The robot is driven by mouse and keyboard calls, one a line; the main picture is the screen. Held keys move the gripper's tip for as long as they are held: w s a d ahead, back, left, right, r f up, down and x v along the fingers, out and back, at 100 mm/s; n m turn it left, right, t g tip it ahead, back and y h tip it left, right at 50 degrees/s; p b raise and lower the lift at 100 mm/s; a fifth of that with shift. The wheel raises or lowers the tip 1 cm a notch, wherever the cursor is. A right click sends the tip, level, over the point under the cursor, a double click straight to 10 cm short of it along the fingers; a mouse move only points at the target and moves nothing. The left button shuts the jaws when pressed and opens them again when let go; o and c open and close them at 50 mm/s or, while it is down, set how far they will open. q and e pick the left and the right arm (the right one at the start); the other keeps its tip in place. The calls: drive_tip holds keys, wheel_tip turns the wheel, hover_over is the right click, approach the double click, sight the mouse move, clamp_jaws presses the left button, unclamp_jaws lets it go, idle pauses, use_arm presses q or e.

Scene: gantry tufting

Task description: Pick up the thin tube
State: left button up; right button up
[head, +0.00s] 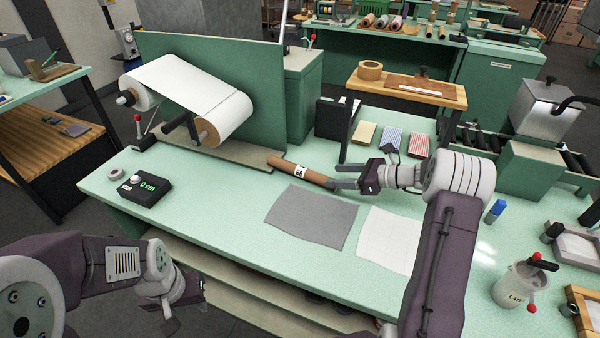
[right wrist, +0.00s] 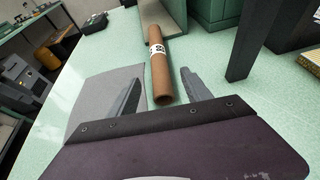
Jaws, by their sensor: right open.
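The thin tube (head: 300,172) is a brown cardboard tube with a white label, lying on the green table behind the grey sheet. In the right wrist view the tube (right wrist: 161,75) points away from me, its near end between the spread fingers. My right gripper (head: 338,176) is open at the tube's right end; I cannot tell whether a finger touches it. In the right wrist view the right gripper (right wrist: 158,88) has a gap on both sides of the tube. My left gripper (head: 185,308) hangs low at the table's front left, its fingers not clear.
A grey sheet (head: 310,218) and a white sheet (head: 388,240) lie in front of the tube. A roll stand with white paper (head: 185,85) stands behind left, a black readout box (head: 145,190) at left. A dark post (head: 346,128) rises behind the right gripper.

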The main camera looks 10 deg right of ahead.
sight(321, 175)
drive_tip(key=x, duration=0.3)
drive_tip(key=shift+d+f, duration=0.1)
drive_tip(key=shift+d, duration=0.1)
drive_tip(key=x, duration=0.5)
drive_tip(key=shift+a, duration=0.25)
drive_tip(key=shift+s, duration=0.1)
drive_tip(key=shift+c, duration=0.9)
clamp_jaws()
